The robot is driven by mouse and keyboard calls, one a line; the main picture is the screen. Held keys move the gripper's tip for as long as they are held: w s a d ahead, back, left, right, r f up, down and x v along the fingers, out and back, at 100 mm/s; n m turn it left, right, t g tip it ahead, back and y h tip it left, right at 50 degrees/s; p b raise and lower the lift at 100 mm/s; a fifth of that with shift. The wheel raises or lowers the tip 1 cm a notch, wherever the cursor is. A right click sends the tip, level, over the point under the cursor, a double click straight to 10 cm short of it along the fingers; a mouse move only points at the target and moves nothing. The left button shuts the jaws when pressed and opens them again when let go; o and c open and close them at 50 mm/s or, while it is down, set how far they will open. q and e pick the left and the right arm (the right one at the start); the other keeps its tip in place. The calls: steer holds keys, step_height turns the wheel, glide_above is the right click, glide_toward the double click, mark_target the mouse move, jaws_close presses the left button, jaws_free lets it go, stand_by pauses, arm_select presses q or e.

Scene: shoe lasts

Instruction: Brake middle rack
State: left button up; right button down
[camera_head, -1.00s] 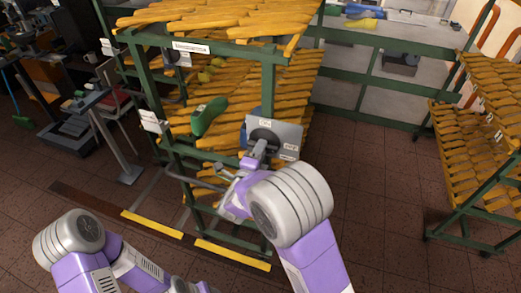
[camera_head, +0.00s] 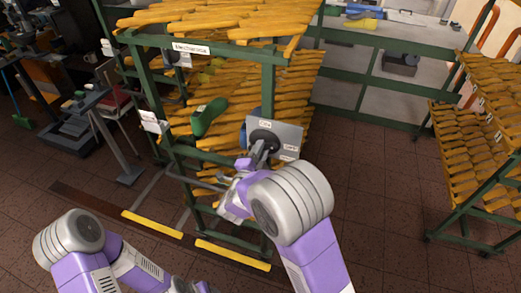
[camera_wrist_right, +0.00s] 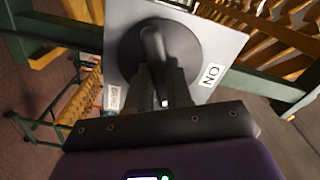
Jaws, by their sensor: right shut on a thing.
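The middle rack (camera_head: 268,95) is a green frame on wheels with sloping shelves full of orange shoe lasts. On its near post is a grey brake plate (camera_head: 289,133) with white labels and a round black dial (camera_head: 263,136). The fingers hide the handle's lower part. My left arm is at the bottom left; its gripper is not clearly visible.
A green last (camera_head: 207,117) lies among the orange ones. A grey bar (camera_head: 195,182) juts from the rack below the plate. Another rack (camera_head: 470,150) stands at the right, a workbench (camera_head: 350,60) behind. Brown tiled floor (camera_head: 370,200) is free between the racks.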

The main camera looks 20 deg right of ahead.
steer(key=shift+n+p, duration=2.7)
steer(key=shift+n, duration=3.6)
steer(key=c, duration=1)
jaws_free()
steer(key=v, duration=0.7)
steer(key=shift+s+a, duration=0.2)
steer(key=shift+s, duration=0.1)
